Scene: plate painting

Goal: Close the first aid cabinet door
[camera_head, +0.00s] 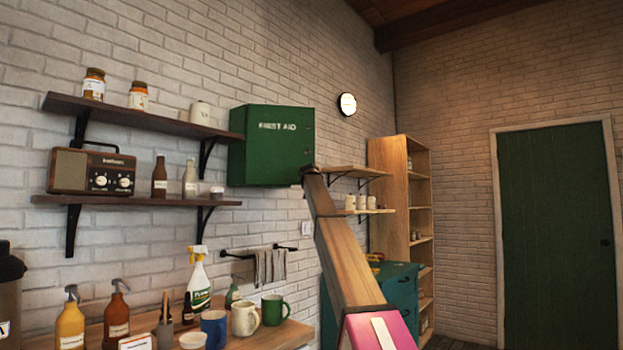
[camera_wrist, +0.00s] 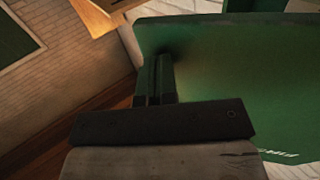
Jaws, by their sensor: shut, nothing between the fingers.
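The green first aid cabinet (camera_head: 278,140) hangs on the brick wall, with "FIRST AID" in white on its front door. The door looks shut or nearly shut; a small gap cannot be ruled out. My gripper (camera_head: 309,171) is at the lower right corner of the door. In the wrist view my gripper (camera_wrist: 158,65) has its dark fingers together and empty, against or very close to the green door (camera_wrist: 235,75), with a dark shadow at the tips. I cannot tell whether they touch. The cabinet's inside is hidden.
Shelves (camera_head: 140,119) with jars and a radio (camera_head: 92,171) are left of the cabinet. A small wooden shelf (camera_head: 355,171) is on its right. Below are a counter (camera_head: 262,338) with bottles and mugs, and a towel rail (camera_head: 262,252). A tall bookcase (camera_head: 386,156) stands in the corner.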

